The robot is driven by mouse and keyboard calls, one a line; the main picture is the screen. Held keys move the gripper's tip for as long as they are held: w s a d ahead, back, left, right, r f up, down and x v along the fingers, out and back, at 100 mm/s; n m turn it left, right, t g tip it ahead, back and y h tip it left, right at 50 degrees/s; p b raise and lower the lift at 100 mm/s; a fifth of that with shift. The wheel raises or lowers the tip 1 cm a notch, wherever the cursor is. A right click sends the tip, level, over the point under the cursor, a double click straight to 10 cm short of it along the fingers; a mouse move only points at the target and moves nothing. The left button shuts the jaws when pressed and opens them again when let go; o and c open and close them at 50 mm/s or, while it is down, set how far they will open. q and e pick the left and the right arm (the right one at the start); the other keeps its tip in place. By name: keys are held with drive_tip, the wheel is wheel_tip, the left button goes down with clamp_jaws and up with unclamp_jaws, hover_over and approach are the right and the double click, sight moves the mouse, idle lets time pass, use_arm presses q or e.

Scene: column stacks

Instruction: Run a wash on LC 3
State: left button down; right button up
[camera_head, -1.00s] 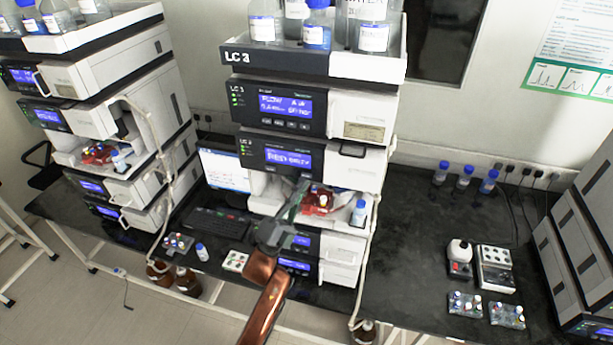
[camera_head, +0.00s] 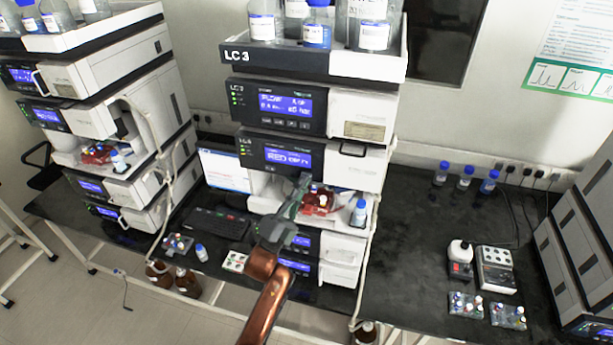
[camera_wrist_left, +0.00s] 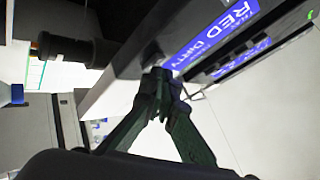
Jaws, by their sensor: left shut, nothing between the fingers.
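The LC 3 stack (camera_head: 317,63) stands upright in the middle of the head view. Its upper module (camera_head: 362,116) has a blue screen reading FLOW and figures too small to read surely. The module below (camera_head: 357,169) has a blue screen (camera_head: 288,157) beginning RED; the wrist view shows this screen (camera_wrist_left: 215,35) as RED DIRTY. An open bay under it holds a red tray (camera_head: 322,204) with vials. My left gripper (camera_head: 304,181) is shut and empty, its fingertips (camera_wrist_left: 160,76) close to the panel below the screen; I cannot tell if they touch. My right gripper is not in view.
Solvent bottles (camera_head: 317,25) stand on top. A small blue-capped bottle (camera_head: 359,213) stands beside the red tray. A similar stack (camera_head: 107,65) is at left, with a keyboard (camera_head: 218,223) between. Vial racks (camera_head: 467,304) and several blue-capped bottles stand on the right bench, which has bare room.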

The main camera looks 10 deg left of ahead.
use_arm(q)
drive_tip(key=shift+w, duration=0.25)
drive_tip(key=shift+s, duration=0.2)
idle(0.4)
drive_tip(key=shift+s, duration=0.7)
drive_tip(key=shift+s+a+p, duration=0.1)
drive_tip(key=shift+s+p, duration=0.55)
drive_tip(key=shift+s, duration=1.85)
